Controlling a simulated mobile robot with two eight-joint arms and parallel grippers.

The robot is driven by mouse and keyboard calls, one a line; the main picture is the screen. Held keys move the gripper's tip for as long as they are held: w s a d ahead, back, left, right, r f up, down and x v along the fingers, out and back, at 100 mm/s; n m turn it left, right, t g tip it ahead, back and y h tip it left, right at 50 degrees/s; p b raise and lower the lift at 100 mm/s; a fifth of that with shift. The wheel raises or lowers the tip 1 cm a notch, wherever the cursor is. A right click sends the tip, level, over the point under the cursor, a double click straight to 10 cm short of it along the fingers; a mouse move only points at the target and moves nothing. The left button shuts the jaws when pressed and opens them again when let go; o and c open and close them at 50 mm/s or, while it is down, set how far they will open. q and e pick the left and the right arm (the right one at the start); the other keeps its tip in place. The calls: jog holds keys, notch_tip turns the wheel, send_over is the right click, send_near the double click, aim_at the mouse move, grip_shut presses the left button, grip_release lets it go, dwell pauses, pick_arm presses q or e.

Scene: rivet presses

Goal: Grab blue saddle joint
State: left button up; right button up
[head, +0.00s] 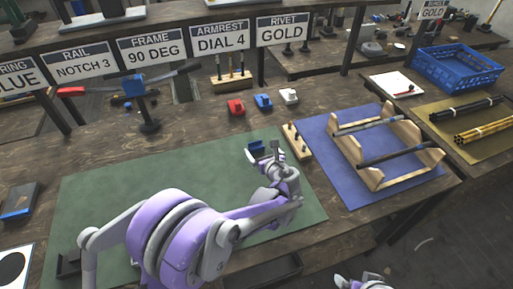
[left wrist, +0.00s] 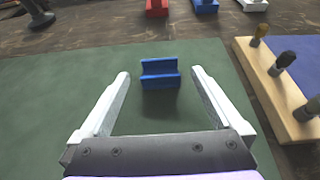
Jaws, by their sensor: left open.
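A blue saddle joint (head: 256,147) lies on the green mat (head: 110,185), near its right edge. In the left wrist view the blue joint (left wrist: 160,73) is a small block with a notched top, just beyond and between my fingertips. My left gripper (head: 266,154) is open and empty above the mat, close to the joint. In the head view it partly covers the joint. A purple and white part of my right arm (head: 365,283) shows at the bottom edge; its jaws cannot be made out.
Red (head: 236,107), blue (head: 263,101) and white (head: 289,96) blocks stand in a row behind the mat. A wooden peg block (head: 297,141) stands right of the joint. A wooden frame (head: 372,178) sits on the blue mat (head: 335,185).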

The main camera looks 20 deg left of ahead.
aim_at(256, 147)
pick_arm(q)
jog(key=shift+x, duration=1.2)
jog(key=c, duration=1.4)
jog(key=shift+r, duration=0.1)
